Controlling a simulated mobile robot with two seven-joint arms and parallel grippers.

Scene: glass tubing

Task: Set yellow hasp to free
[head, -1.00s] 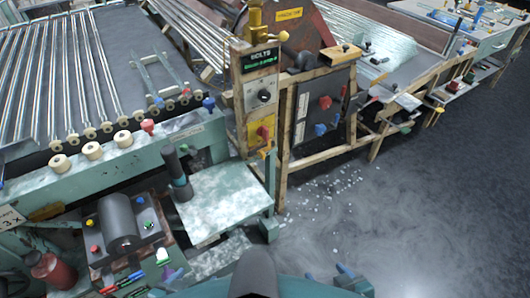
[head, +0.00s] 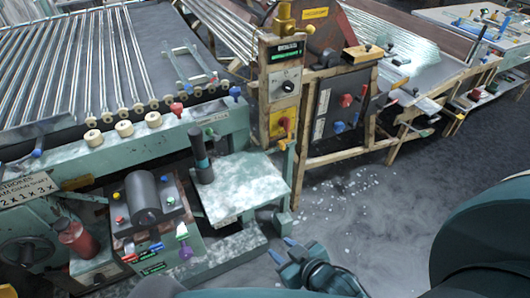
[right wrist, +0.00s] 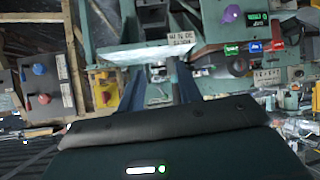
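A yellow plate (head: 282,121) is on the post below a dial, with a red-orange knob (head: 286,125) on it. A small yellow-orange lever (head: 284,144) shows at its lower edge; I take this as the yellow hasp, but its position is too small to tell. In the right wrist view a yellow plate with a red part (right wrist: 105,92) shows left of the fingers. My right gripper (head: 282,249) is low in front of the post, apart from the plate. Its two blue fingers are spread and empty, also in the right wrist view (right wrist: 160,82). My left gripper is not visible.
A pale worktable (head: 240,185) with a dark upright handle (head: 201,160) stands left of the post. A dark panel (head: 340,105) with red and blue knobs is to the right. A machine with a grey roller (head: 143,195) is at lower left. Floor at right is open.

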